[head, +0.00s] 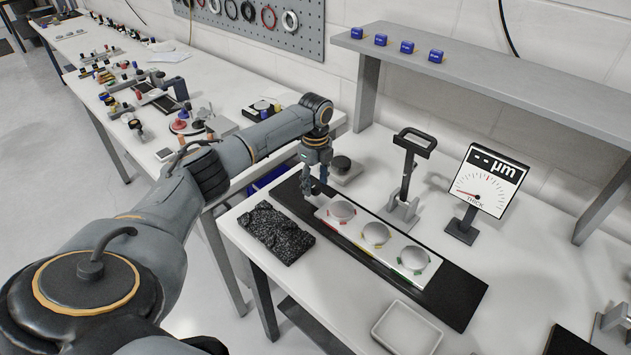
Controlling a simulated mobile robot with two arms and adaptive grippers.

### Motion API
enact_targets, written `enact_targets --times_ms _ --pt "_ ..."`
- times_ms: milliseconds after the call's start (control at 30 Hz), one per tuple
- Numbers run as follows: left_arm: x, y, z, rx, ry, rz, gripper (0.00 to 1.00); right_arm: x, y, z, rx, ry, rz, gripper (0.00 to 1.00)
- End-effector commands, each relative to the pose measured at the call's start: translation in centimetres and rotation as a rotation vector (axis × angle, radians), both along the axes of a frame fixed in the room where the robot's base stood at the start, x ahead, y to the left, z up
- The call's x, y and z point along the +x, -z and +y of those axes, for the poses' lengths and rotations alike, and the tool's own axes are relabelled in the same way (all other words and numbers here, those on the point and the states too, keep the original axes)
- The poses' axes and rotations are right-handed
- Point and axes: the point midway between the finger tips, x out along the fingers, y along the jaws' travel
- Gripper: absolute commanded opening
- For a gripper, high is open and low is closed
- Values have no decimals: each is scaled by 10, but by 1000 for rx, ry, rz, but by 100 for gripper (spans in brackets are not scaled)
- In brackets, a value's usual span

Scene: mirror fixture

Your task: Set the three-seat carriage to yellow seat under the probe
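The three-seat carriage (358,240) is a white plate on a long black rail (452,296). Each seat holds a pale round disc. The seat with red marks (341,211) is at the far left end, the yellow seat (375,234) is in the middle, and the green seat (414,259) is at the near right end. My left gripper (316,190) points down at the carriage's left end, by the red seat; contact and finger gap are unclear. A stand with a black handle (405,172) rises behind the carriage; I cannot make out a probe tip. My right gripper is out of view.
A thickness gauge (484,185) stands behind the rail. A dark textured block (276,232) lies in front, and an empty white tray (407,329) is at the near edge. A shelf (500,75) with blue cubes overhangs the back. Black rail shows bare at the right.

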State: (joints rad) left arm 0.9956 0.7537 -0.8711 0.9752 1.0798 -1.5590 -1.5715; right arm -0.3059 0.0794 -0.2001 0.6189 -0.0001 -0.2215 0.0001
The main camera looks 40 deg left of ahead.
Motion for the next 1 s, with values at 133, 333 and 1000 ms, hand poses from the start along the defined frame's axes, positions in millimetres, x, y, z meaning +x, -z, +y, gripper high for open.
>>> enact_targets --times_ms 133,333,1000 --pt "0 -1 0 0 0 0 52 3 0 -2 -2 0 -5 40" --pt "1 -24 0 0 0 -3 52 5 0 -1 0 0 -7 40" --pt "0 -120 1 0 0 0 52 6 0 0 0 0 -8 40"
